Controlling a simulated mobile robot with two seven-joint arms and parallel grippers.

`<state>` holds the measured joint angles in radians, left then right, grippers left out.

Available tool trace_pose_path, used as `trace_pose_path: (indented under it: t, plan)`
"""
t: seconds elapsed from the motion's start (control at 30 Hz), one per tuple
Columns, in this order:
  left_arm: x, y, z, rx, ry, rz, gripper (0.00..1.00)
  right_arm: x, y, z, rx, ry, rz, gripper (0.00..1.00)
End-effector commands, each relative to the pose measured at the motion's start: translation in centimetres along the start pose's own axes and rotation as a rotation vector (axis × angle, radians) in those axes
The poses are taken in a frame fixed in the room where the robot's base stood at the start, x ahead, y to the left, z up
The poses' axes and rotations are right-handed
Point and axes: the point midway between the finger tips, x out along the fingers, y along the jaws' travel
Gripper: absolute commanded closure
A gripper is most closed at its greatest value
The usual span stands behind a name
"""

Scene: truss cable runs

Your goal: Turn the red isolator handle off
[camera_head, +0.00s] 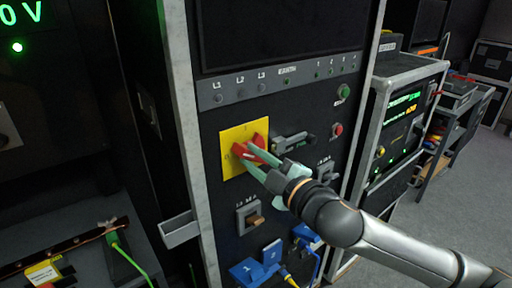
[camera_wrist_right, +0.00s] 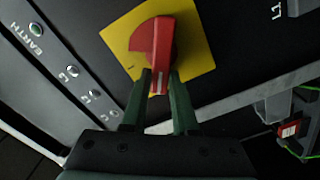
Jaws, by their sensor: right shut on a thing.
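The red isolator handle (camera_head: 259,140) sits on a yellow square plate (camera_head: 232,135) on the black front panel of the rack. It also shows in the right wrist view (camera_wrist_right: 152,42), with part of the yellow plate (camera_wrist_right: 199,58) around it. In the head view the handle lies tilted across the plate, partly hidden by my fingers. My right gripper (camera_head: 250,156) reaches in from the lower right and is shut on the handle; its green fingers (camera_wrist_right: 161,82) stand on both sides of the handle's grip. My left gripper is not in view.
Below the plate are a brown-levered switch (camera_head: 253,219) and blue connectors (camera_head: 247,271). A grey latch (camera_head: 293,141), a green button (camera_head: 343,91) and a red button (camera_head: 337,130) are to the right. A grey tray (camera_head: 180,230) juts out at the rack's left edge.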

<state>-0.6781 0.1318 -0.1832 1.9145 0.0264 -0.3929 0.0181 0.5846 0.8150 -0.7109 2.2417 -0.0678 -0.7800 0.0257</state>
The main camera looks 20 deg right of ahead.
Motion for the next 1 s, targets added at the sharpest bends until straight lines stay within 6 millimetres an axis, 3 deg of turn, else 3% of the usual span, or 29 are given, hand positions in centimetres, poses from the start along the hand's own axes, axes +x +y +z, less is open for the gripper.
trace_pose_path:
  t: [0.5,1.0]
  plan:
    - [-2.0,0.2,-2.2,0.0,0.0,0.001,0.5,0.0,-0.8,0.1,-0.436,-0.001,0.0,1.0]
    - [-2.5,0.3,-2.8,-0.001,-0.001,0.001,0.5,0.0,-1.2,0.4,-0.599,-0.001,0.001,1.0]
